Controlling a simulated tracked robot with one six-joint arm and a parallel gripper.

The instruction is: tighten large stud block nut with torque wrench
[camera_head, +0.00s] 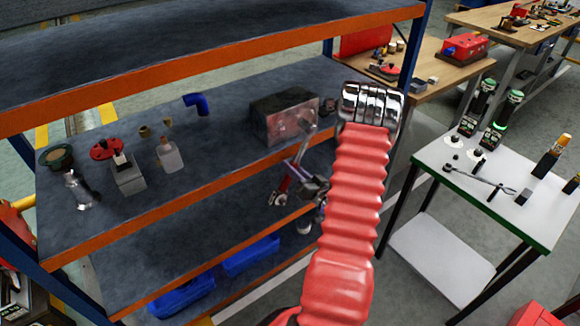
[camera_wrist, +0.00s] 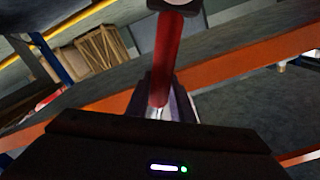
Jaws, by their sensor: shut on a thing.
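My gripper (camera_head: 297,178) is in front of the shelf's front beam, left of my red arm. It is shut on a bar-shaped tool with a red shaft, which looks like the torque wrench (camera_head: 283,187). In the wrist view the wrench (camera_wrist: 166,60) rises from the jaws to a dark head with a pale round part, cut off by the top edge. A larger metal block (camera_head: 280,118) stands further right. I cannot tell which is the large stud block; no nut shows clearly.
The middle shelf (camera_head: 225,145) also holds a red round part (camera_head: 105,149), a clear bottle (camera_head: 169,154) and a blue elbow (camera_head: 196,104). Orange beams edge the shelves. Blue bins (camera_head: 250,256) lie below. A white table (camera_head: 480,180) with tools stands right.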

